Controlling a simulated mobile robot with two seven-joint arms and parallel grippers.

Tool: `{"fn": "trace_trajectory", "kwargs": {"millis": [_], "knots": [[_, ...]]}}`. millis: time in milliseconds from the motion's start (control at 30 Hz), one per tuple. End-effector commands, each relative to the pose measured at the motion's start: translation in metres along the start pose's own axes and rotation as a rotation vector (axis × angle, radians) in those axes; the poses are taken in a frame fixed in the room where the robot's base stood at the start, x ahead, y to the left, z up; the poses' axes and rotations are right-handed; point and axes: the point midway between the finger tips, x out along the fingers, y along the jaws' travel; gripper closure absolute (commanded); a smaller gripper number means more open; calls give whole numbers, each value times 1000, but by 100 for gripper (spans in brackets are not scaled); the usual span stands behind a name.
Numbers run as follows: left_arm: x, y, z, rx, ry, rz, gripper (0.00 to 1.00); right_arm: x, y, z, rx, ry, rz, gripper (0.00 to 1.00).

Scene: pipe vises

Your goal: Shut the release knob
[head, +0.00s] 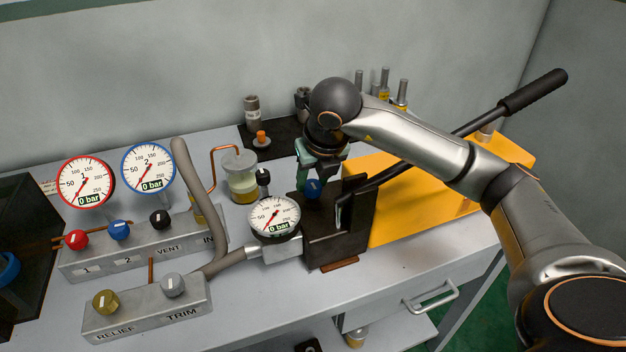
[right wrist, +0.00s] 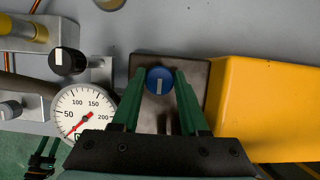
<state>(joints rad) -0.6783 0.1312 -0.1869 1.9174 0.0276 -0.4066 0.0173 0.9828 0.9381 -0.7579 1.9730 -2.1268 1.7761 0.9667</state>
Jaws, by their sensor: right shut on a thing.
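A round blue knob (head: 313,187) with a white bar mark sits on the dark block (head: 325,250) at the front of the yellow pump. No label shows on it; I take it for the release knob. In the right wrist view the blue knob (right wrist: 160,80) has its white bar along the picture's vertical. My right gripper (right wrist: 159,74) comes down from above with its green fingertips on both sides of the knob, shut on it. In the head view the right gripper (head: 315,175) partly hides the knob. Dark green prongs (right wrist: 42,155) at lower left may be my left gripper; their state is unclear.
A gauge (head: 274,216) reading 0 bar and a small black knob (head: 263,178) stand left of the block. A long black lever (head: 480,122) slants over the yellow tank (head: 410,215). A valve manifold (head: 130,250) with coloured knobs stands left.

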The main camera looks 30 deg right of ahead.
Motion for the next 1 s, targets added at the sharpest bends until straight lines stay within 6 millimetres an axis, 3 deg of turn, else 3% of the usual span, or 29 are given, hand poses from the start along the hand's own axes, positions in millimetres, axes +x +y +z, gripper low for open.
{"fn": "trace_trajectory", "kwargs": {"millis": [500, 533, 800, 1000], "knots": [[0, 2, -3, 1, 6, 4, 50, 0, 0, 0, 19, 1, -8, 100], [0, 2, -3, 1, 7, 4, 50, 0, 0, 0, 19, 1, -8, 54], [1, 2, -4, 1, 9, 4, 50, 0, 0, 0, 18, 1, -7, 26], [1, 2, -4, 1, 10, 4, 50, 0, 0, 0, 17, 1, -7, 26]]}}
